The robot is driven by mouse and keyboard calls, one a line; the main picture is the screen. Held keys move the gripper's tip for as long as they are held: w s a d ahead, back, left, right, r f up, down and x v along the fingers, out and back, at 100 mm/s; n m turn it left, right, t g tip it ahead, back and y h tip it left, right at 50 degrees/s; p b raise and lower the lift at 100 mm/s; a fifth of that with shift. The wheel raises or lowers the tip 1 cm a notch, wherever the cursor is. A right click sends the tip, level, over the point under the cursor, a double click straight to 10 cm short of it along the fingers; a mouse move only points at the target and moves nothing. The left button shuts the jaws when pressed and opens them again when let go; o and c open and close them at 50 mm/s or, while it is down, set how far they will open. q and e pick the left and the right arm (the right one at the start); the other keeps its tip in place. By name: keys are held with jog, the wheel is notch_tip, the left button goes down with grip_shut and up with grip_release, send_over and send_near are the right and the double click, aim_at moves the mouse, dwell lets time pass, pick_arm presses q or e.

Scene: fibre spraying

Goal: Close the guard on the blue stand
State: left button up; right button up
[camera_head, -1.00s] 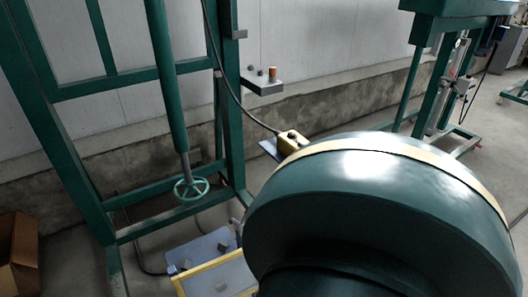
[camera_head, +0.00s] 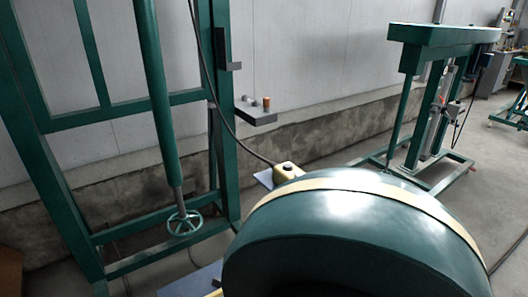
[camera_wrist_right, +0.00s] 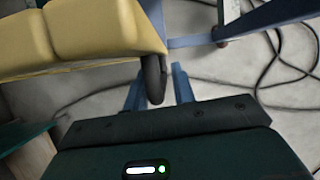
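My right gripper (camera_wrist_right: 160,92) shows in the right wrist view as two blue-grey fingers, spread apart. A black rounded piece (camera_wrist_right: 155,80) hangs at the edge of a yellow body (camera_wrist_right: 85,38) and overlaps the space between the fingers; I cannot tell whether they touch it. A blue bar (camera_wrist_right: 255,20) crosses the upper right of that view and may belong to the blue stand. In the head view, a blue panel (camera_head: 190,284) with a bit of yellow edge shows low down, mostly cut off. I cannot make out the guard for certain. My left gripper is not in view.
A large green rounded body with a yellow band (camera_head: 360,215) fills the lower right of the head view. A tall green frame with a handwheel (camera_head: 185,222) stands left. A green stand (camera_head: 440,35) is at the right. Black cables (camera_wrist_right: 275,75) lie on the floor.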

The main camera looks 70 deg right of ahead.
jog(key=shift+o, duration=0.7)
jog(key=shift+s+a, duration=0.1)
jog(key=shift+a, duration=0.05)
jog(key=p+v, duration=0.3)
jog(key=v, duration=1)
jog(key=shift+p, duration=0.35)
